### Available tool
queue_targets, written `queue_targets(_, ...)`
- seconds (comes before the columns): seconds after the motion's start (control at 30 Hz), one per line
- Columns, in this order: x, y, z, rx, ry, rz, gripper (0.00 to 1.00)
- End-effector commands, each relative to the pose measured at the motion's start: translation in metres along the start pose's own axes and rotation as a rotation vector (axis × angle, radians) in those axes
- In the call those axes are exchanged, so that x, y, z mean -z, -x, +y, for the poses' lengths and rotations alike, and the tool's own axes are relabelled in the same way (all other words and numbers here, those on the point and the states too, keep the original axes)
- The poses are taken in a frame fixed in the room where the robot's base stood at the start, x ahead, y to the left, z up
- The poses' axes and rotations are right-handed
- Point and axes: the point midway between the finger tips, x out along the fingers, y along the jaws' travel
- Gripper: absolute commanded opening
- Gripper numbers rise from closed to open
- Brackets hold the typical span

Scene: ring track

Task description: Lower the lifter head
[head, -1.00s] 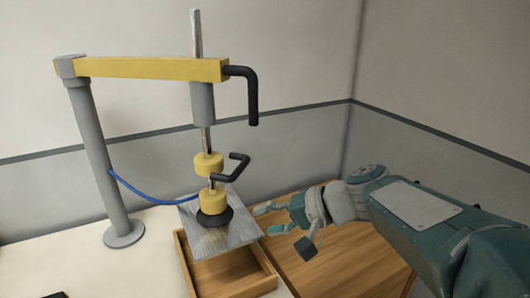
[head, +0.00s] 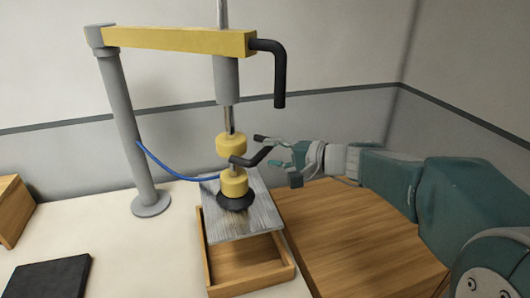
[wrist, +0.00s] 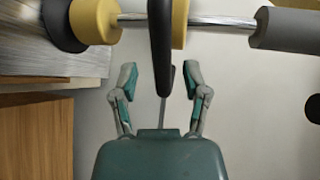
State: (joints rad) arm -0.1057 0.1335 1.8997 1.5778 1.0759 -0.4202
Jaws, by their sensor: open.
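The lifter head (head: 234,184) is a yellow cylinder above a black suction cup (head: 236,202). The cup appears to rest on the grey plate (head: 262,222). A second yellow collar (head: 230,145) sits above it on a metal rod, with a bent black handle (head: 246,161) between them. My gripper (head: 277,160) is open beside this handle's right end. In the wrist view, the black handle (wrist: 159,40) stands between my open fingers (wrist: 160,78), with gaps on both sides. I cannot tell how deep it sits between them.
A grey post (head: 124,130) carries a yellow beam (head: 180,40) with another black crank (head: 279,75) at its end. A blue hose (head: 170,171) runs to the head. The plate lies over a wooden tray (head: 290,272). A wooden board (head: 360,235) lies to the right.

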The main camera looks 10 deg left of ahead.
Motion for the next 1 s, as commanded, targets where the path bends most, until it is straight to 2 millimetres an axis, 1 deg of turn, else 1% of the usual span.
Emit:
queue_targets(0.03, -0.001, -0.008, -0.001, 0.000, 0.001, -0.002, 0.59)
queue_targets(0.1, -0.001, -0.016, 0.000, -0.001, 0.001, -0.003, 0.59)
queue_targets(0.17, -0.001, -0.020, 0.000, -0.002, 0.001, -0.002, 0.59)
queue_targets(0.47, -0.001, -0.022, 0.000, -0.002, 0.001, 0.000, 0.59)
queue_targets(0.57, -0.001, -0.021, 0.000, -0.001, 0.001, 0.000, 0.19)
queue_targets(0.6, -0.001, -0.021, 0.000, 0.000, 0.000, 0.000, 0.01)
queue_targets(0.63, -0.001, -0.021, 0.000, 0.000, 0.000, 0.000, 0.00)
queue_targets(0.87, 0.000, -0.021, 0.003, -0.002, -0.001, 0.000, 0.00)
queue_targets(0.97, 0.000, -0.025, 0.017, -0.004, -0.005, -0.001, 0.00)
queue_targets(1.0, 0.000, -0.027, 0.027, -0.006, -0.007, -0.002, 0.00)
